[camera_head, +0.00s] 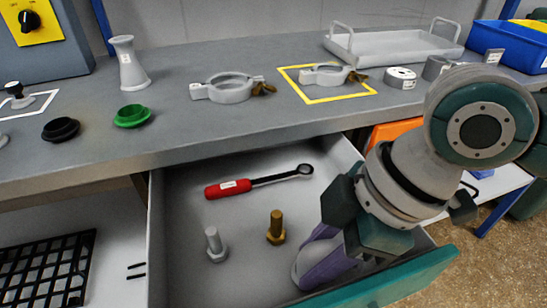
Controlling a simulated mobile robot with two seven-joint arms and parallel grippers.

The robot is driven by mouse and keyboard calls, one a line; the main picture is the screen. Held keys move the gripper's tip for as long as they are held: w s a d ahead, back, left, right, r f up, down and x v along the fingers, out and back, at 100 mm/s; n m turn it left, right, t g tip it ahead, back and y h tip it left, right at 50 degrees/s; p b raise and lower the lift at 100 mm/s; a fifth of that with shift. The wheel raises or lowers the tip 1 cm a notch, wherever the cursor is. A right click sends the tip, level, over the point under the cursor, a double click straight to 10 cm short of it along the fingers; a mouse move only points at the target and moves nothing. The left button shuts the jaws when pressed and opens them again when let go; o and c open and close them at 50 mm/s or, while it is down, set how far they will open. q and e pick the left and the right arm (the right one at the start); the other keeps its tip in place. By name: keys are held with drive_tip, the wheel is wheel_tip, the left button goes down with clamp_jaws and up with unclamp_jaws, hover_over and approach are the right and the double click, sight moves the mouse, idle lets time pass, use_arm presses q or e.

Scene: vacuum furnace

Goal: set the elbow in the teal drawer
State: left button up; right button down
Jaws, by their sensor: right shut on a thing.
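The teal drawer (400,280) is pulled open below the counter, with a teal front and a grey inside. My right gripper (350,226) is over the right front part of the drawer, pointing down into it. The fingers partly hide the piece. Its lower end is inside the drawer outline, close to the floor; I cannot tell if it touches. My left gripper is not in view.
In the drawer lie a red-handled wrench (228,188), a grey bolt (214,245) and a brass bolt (276,228). The drawer's left front floor is clear. On the counter (180,150) are two clamps (228,90) (325,76), a green ring (132,116) and a tray (395,45).

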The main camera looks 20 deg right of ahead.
drive_tip(key=c, duration=0.8)
unclamp_jaws()
drive_tip(key=shift+f, duration=0.1)
drive_tip(key=shift+d+r, duration=0.1)
drive_tip(key=shift+r, duration=0.3)
drive_tip(key=p+v, duration=0.3)
drive_tip(key=v, duration=0.8)
drive_tip(key=shift+p, duration=0.4)
drive_tip(key=shift+r, duration=0.1)
drive_tip(key=m+t, duration=0.1)
drive_tip(key=m, duration=0.1)
hover_over(337, 288)
drive_tip(key=w, duration=0.1)
drive_tip(key=f, duration=0.1)
drive_tip(key=shift+s+f+m+t, duration=0.15)
drive_tip(key=shift+s+m+t, duration=0.1)
drive_tip(key=shift+m, duration=0.35)
drive_tip(key=shift+s+f+m+t, duration=0.2)
drive_tip(key=shift+s+m+t, duration=0.05)
drive_tip(key=shift+m, duration=0.35)
drive_tip(key=s+d+f+m+h, duration=0.2)
drive_tip(key=s+d+m+h, duration=0.2)
drive_tip(key=s+d+m, duration=0.2)
drive_tip(key=shift+s+d+m, duration=0.2)
drive_tip(key=shift+d+m, duration=0.6)
drive_tip(key=shift+d, duration=0.25)
